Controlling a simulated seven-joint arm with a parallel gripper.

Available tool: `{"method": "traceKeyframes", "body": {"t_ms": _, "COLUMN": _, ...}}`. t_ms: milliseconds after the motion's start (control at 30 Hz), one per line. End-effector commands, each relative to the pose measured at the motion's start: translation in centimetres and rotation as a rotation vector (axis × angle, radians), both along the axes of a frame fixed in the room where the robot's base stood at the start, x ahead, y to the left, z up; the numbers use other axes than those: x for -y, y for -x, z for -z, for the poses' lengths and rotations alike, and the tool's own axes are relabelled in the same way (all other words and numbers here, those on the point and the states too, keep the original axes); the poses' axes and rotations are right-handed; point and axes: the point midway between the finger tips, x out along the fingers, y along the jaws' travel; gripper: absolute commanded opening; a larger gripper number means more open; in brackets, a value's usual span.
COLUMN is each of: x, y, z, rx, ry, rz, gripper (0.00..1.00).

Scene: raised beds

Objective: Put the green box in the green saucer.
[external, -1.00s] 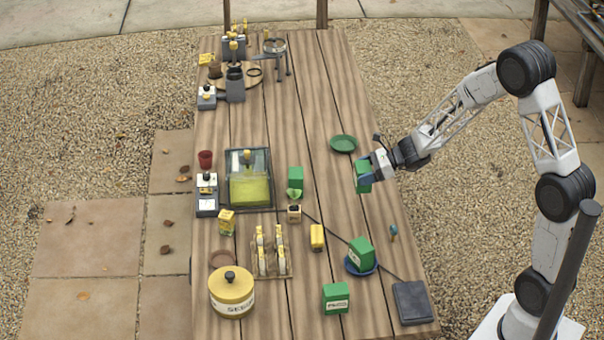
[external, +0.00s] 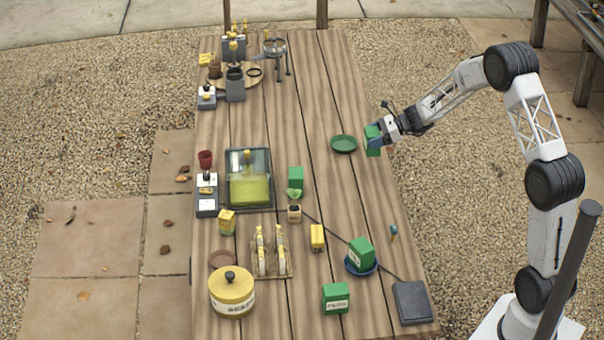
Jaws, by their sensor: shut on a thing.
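My gripper (external: 378,140) is shut on a green box (external: 372,139) near the table's right edge. The held box is just right of the green saucer (external: 343,143), a small round dish that looks empty. I cannot tell how high the box is above the table. Other green boxes stand on the table: one (external: 295,179) near the middle, one (external: 360,252) on a blue saucer (external: 348,268), and one (external: 335,298) at the front.
A glass-lidded tray (external: 233,165), a yellow tin (external: 231,292), a rack of yellow-topped tubes (external: 288,264) and a yellow box (external: 317,237) stand on the table. A dark grey block (external: 411,302) lies front right. The wood left of the green saucer is clear.

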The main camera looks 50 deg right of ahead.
Motion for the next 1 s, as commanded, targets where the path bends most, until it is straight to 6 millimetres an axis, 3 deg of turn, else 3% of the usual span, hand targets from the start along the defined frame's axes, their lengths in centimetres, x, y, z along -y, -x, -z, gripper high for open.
{"method": "traceKeyframes", "body": {"t_ms": 467, "x": 0.3, "y": -1.1, "z": 0.1, "rx": 0.001, "ry": 0.001, "rz": 0.000, "gripper": 0.48}}
{"method": "traceKeyframes", "body": {"t_ms": 1000, "x": 2.3, "y": -7.9, "z": 0.8, "rx": 0.001, "ry": 0.001, "rz": 0.000, "gripper": 0.48}}
